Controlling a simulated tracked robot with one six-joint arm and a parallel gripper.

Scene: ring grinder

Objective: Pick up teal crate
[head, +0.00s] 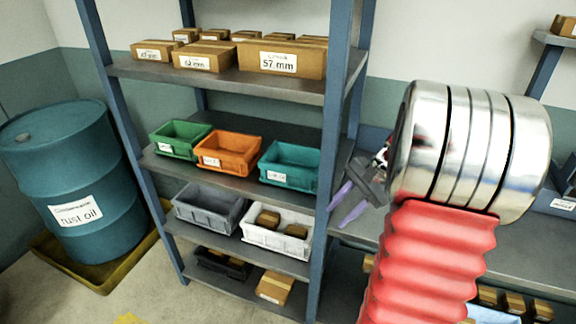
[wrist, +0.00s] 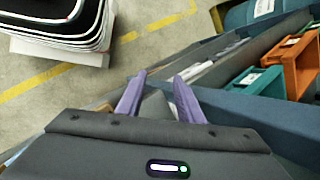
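The teal crate (head: 290,166) sits on the middle shelf of the blue-framed rack, at the right end of a row, with a white label on its front. It also shows in the wrist view (wrist: 259,83), at the right. My gripper (head: 346,205) is to the right of the crate in the head view, outside the rack's right front post. Its two purple fingers (wrist: 162,96) are apart, with nothing between them. My red and silver arm stands at the right of the head view.
An orange crate (head: 228,152) stands left of the teal one, then a green crate (head: 180,138). The rack's blue post (head: 331,150) stands between my gripper and the crate. Cardboard boxes (head: 281,58) are on the shelf above; grey (head: 208,209) and white (head: 277,231) bins below. A rust oil drum (head: 72,180) stands left.

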